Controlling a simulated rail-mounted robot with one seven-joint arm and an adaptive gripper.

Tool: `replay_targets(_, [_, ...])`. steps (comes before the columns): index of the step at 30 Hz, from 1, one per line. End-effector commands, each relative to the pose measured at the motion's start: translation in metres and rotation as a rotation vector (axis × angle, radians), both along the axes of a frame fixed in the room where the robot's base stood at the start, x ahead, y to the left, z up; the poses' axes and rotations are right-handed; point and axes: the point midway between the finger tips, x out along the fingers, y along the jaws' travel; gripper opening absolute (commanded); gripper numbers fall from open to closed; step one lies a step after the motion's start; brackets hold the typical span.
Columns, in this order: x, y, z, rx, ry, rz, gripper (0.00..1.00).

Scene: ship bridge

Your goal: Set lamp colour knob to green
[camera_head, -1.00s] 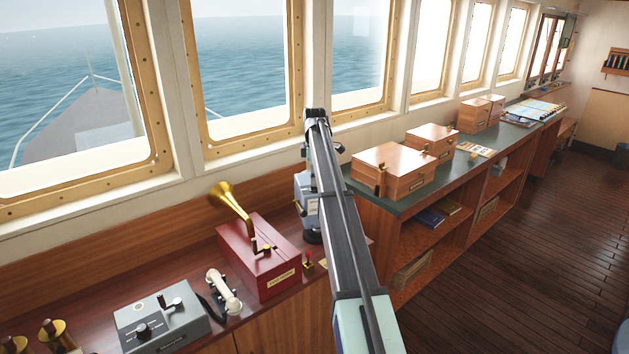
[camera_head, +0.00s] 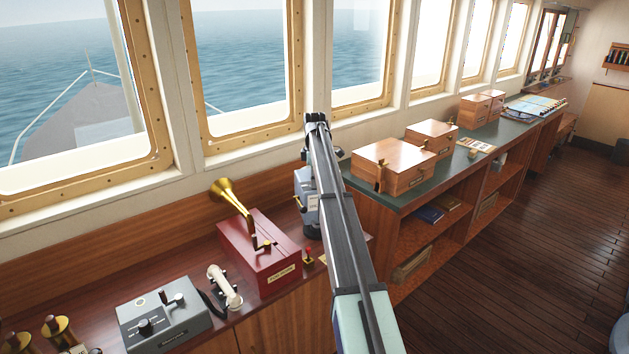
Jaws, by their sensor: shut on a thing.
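My arm rises from the bottom centre to a joint at its top end, in front of the windows. My gripper is not to be made out; the arm hides what lies behind it. A blue-grey device (camera_head: 304,187) with a pale label shows in part at the arm's left edge, and its front is mostly hidden. I see no knob that I can identify as the lamp colour knob, nor any green mark. A grey control box (camera_head: 187,325) at the lower left carries a dark round knob (camera_head: 145,327) and a small lever (camera_head: 176,298); its markings are too small to read.
A red box (camera_head: 280,256) with a brass horn (camera_head: 231,200) stands on the wooden console, beside a white handset (camera_head: 224,288). Brass fittings (camera_head: 58,329) stand at the lower left. Wooden boxes (camera_head: 402,173) sit on the green counter at right.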

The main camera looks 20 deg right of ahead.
Motion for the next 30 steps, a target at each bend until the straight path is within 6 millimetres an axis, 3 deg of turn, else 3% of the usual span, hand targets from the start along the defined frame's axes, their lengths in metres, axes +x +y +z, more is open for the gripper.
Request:
replay_targets(11, [-0.0006,0.0003,-0.0019,0.001,0.003,-0.118,0.0])
replay_targets(30, [-0.0013,0.001,-0.0027,0.001,0.003,-0.69,0.0])
